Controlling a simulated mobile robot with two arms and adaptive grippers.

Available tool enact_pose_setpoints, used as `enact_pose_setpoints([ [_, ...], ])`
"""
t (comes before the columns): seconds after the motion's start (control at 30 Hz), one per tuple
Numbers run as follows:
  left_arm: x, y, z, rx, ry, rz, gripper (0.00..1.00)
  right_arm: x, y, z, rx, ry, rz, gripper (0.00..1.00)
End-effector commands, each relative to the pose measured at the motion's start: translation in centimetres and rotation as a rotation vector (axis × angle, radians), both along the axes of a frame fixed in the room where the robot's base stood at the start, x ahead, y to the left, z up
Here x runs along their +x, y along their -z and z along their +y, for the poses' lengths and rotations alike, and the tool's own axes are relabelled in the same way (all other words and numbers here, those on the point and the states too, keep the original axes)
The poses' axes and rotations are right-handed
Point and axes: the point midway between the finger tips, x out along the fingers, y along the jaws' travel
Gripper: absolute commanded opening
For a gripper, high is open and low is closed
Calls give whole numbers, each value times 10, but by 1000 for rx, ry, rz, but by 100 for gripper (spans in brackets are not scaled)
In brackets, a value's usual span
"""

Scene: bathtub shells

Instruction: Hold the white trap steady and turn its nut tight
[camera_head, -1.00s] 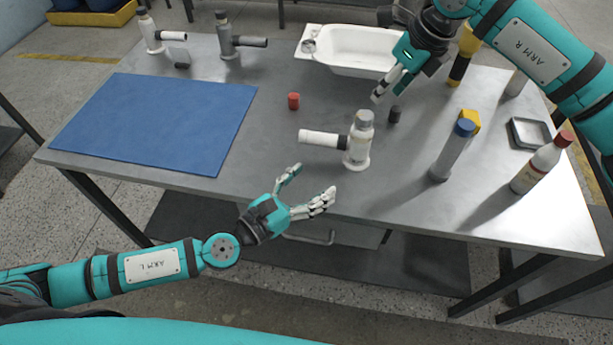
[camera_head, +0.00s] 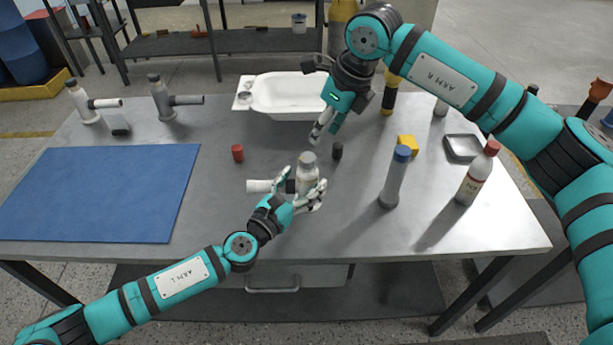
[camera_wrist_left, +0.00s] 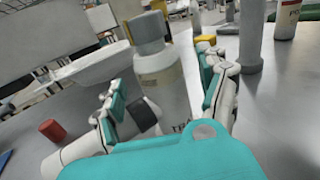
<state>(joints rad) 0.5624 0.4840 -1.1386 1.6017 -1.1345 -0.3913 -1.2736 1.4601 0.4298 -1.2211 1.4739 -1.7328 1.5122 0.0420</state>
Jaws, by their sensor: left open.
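The white trap (camera_head: 307,172) stands upright near the front middle of the table, with a grey top (camera_head: 309,158) and a white side pipe (camera_head: 262,186) joined by a dark collar. I cannot tell which part is its nut. My left gripper (camera_head: 301,188) is open, with its fingers on either side of the trap body. In the left wrist view the trap (camera_wrist_left: 163,82) rises between the parted fingers; contact is unclear. My right gripper (camera_head: 322,133) hangs behind the trap, apart from it, and I cannot tell its opening.
A red cap (camera_head: 238,152) and a dark cap (camera_head: 337,151) lie near the trap. A blue-topped tube (camera_head: 394,182) and a red-capped bottle (camera_head: 478,178) stand to the right. A white tub (camera_head: 290,97) is behind. Two grey-topped fittings stand back left. The blue mat (camera_head: 95,195) is bare.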

Motion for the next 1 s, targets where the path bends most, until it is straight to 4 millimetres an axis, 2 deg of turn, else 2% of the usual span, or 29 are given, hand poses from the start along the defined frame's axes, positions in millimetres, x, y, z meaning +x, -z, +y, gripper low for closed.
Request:
enact_pose_setpoints([
  [0.2,16,0,-11,1,0,1,76,0,0,0,0,0,0,38],
  [0.53,18,0,-12,1,0,1,76,0,0,0,0,0,0,38],
  [1.0,18,1,-12,1,0,1,14,0,0,0,0,0,0,38],
])
